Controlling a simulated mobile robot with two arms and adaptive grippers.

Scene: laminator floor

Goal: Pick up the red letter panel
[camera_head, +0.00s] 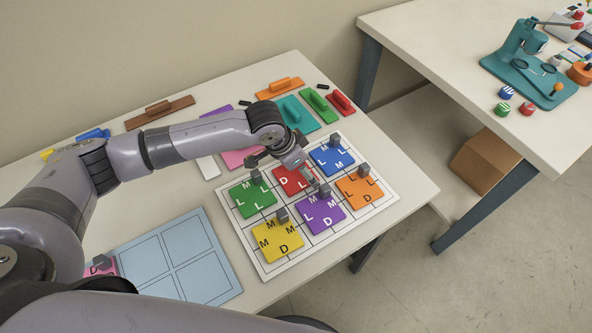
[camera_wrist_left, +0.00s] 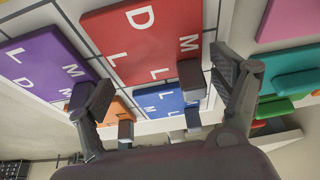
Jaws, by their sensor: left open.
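The red letter panel (camera_head: 287,182) lies flat in a cell of the white gridded board (camera_head: 258,264), between the green and blue panels. It fills the upper middle of the left wrist view (camera_wrist_left: 150,45), with white letters and a dark grey block handle (camera_wrist_left: 190,78). My left gripper (camera_head: 296,175) is over this panel and hides part of it in the head view. In the left wrist view its fingers (camera_wrist_left: 158,85) are spread and empty. The handle appears between them, closer to the right finger; I cannot tell the height gap. My right gripper is not in view.
Green (camera_head: 248,201), blue (camera_head: 330,163), orange (camera_head: 358,196), purple (camera_head: 318,219) and yellow (camera_head: 277,246) panels with grey handles surround it. A light-blue board (camera_head: 205,252) with a pink panel (camera_head: 103,267) is at left. Coloured handled pieces lie behind. Another table (camera_head: 440,50) stands right.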

